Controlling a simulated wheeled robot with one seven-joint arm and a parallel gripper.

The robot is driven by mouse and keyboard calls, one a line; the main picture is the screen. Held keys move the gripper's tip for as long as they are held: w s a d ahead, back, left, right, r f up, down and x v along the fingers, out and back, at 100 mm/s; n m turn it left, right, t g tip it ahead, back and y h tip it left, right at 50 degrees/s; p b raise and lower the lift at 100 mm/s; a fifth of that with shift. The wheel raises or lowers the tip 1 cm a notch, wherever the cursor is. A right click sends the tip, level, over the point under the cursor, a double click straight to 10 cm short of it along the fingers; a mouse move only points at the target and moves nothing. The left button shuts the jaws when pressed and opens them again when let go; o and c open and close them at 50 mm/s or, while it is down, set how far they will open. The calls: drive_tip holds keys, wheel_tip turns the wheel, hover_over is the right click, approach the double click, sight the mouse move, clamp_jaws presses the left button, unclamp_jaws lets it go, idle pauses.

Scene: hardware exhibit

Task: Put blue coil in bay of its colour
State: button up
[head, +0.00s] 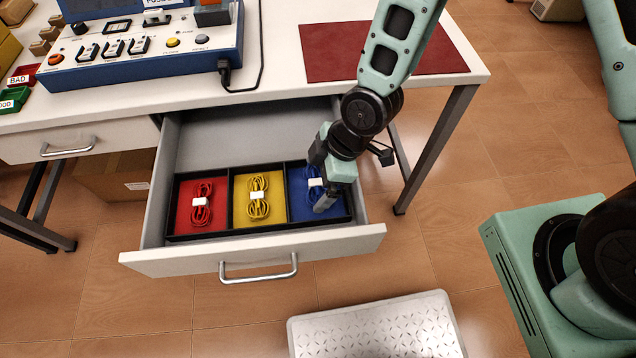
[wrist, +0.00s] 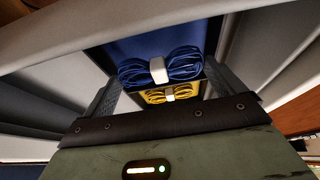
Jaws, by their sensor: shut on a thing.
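The blue coil (head: 313,182), with a white band, is at the blue bay (head: 299,208), the right one of three in the open drawer. My gripper (head: 322,202) points down over this bay and is shut on the coil, partly hiding it. In the wrist view the blue coil (wrist: 185,67) lies across between the two fingers. I cannot tell whether it touches the bay floor.
A red coil (head: 203,201) lies in the red bay and a yellow coil (head: 259,185) in the yellow bay beside it. The drawer front (head: 160,262) and side walls surround the tray. The tabletop (head: 275,60) overhangs behind, carrying a blue control panel (head: 150,60).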

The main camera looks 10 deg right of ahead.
drive_tip(key=shift+f, duration=1.25)
drive_tip(key=shift+f, duration=0.1)
drive_tip(key=shift+f, duration=0.15)
drive_tip(key=o, duration=0.7)
drive_tip(key=shift+w+d+r, duration=0.1)
drive_tip(key=shift+r, duration=0.5)
drive_tip(key=s+d+r+m+h+p, duration=0.1)
drive_tip(key=s+d+r+m+h, duration=0.15)
drive_tip(key=r, duration=0.65)
drive_tip(key=s+d+r+m+h+p, duration=0.15)
drive_tip(key=d+r, duration=0.25)
drive_tip(key=r, duration=0.5)
drive_tip(key=s+r+m, duration=0.2)
drive_tip(key=s+d+r+m, duration=0.1)
drive_tip(key=s+r+m, duration=0.1)
drive_tip(key=s+r, duration=0.1)
drive_tip(key=s+r+m, duration=0.2)
drive_tip(key=r, duration=0.1)
drive_tip(key=shift+s+d+r+b, duration=0.2)
drive_tip(key=shift+d+b, duration=0.05)
drive_tip(key=shift+b, duration=0.05)
